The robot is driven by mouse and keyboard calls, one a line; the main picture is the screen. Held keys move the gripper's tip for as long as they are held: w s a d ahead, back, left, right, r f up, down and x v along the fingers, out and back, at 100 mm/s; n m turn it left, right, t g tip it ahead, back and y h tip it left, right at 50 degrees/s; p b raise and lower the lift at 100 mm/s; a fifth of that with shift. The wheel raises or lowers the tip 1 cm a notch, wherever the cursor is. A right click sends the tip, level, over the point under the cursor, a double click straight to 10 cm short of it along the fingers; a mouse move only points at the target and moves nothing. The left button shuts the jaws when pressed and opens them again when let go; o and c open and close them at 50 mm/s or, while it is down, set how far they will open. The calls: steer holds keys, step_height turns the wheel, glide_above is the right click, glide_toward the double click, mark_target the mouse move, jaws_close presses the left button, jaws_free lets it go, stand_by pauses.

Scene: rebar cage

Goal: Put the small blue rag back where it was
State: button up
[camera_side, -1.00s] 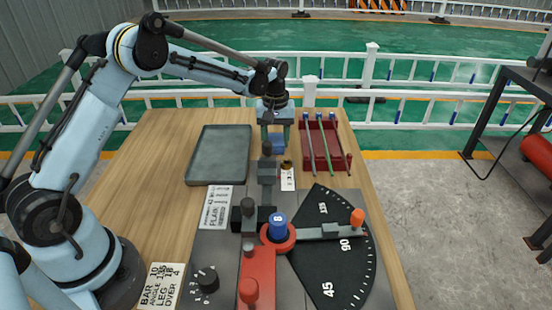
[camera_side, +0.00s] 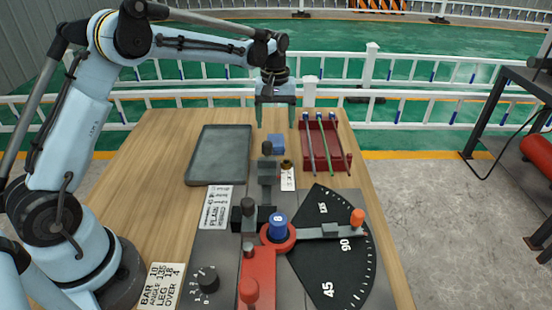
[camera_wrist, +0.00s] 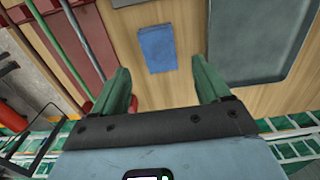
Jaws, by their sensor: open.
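The small blue rag (camera_side: 276,141) lies on the wooden table, between the grey tray and the red tray, just behind the bending machine. In the wrist view the rag (camera_wrist: 157,48) is a flat blue rectangle lying on bare wood, ahead of and between the fingertips. My gripper (camera_side: 276,126) is open and empty, raised above and behind the rag, not touching it. In the wrist view its two green fingers (camera_wrist: 160,82) stand wide apart with nothing between them.
The grey tray (camera_side: 190,172) is left of the rag and looks empty. Bare wood surrounds the rag.

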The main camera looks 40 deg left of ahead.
mark_target(276, 140)
steer(key=s+d+r+m+t, duration=0.25)
steer(key=s+r, duration=0.25)
steer(key=r, duration=0.5)
steer(key=s+d+f+m+t, duration=0.1)
steer(key=s+d+m+t, duration=0.1)
steer(key=s, duration=0.6)
steer(key=s+d+f+m+t, duration=0.2)
steer(key=s+m, duration=0.2)
steer(key=s, duration=0.5)
steer(key=shift+d+t, duration=0.25)
steer(key=shift+t, duration=0.1)
steer(key=shift+m, duration=0.25)
